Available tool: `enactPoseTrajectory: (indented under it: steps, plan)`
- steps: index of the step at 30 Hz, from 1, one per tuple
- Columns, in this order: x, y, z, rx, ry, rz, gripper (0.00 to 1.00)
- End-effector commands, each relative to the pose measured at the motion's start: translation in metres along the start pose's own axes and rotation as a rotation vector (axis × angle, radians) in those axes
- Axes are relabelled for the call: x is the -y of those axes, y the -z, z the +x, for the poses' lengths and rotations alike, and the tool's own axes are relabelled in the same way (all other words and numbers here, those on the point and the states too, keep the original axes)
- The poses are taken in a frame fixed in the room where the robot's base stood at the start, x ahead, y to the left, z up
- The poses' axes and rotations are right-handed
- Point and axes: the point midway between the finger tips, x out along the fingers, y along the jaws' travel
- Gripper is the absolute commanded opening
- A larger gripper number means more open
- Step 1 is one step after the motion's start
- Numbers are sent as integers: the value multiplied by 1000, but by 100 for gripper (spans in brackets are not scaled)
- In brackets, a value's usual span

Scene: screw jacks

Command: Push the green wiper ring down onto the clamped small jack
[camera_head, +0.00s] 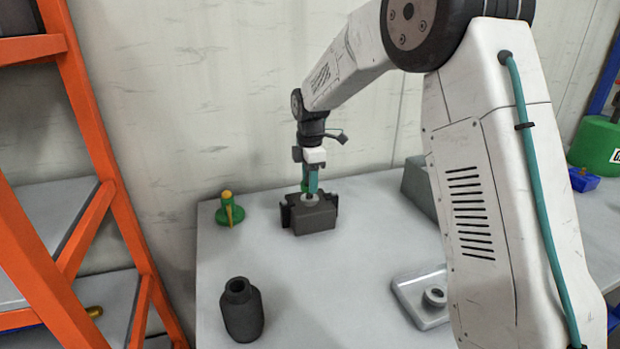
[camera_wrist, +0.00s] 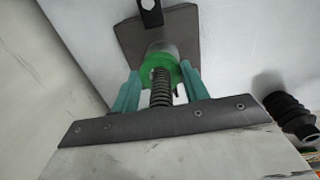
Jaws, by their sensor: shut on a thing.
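My gripper (camera_head: 309,188) points down over the dark vise (camera_head: 312,217) on the table. In the wrist view its teal fingers (camera_wrist: 161,76) are shut on the green wiper ring (camera_wrist: 157,58), one finger on each side. A dark threaded or coiled piece (camera_wrist: 160,88) shows between the fingers. In the head view the jack (camera_head: 309,198) is mostly hidden by the fingers. I cannot tell how far the ring is seated.
A green and yellow piece (camera_head: 229,211) is left of the vise. A grey tray (camera_head: 408,293) holding a ring-shaped part lies at right. An orange rack (camera_head: 98,150) stands at far left. The table's middle is clear.

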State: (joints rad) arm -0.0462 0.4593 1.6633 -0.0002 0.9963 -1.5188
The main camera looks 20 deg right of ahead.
Motion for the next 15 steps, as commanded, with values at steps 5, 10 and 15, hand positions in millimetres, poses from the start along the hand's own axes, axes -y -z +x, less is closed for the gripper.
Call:
enactPoseTrajectory:
  steps: [5, 10, 15]
  plan:
    - [7, 0, 1, 2, 32, 0, 23]
    - [6, 0, -14, 1, 29, 0, 23]
    - [5, 0, -30, 1, 26, 0, 23]
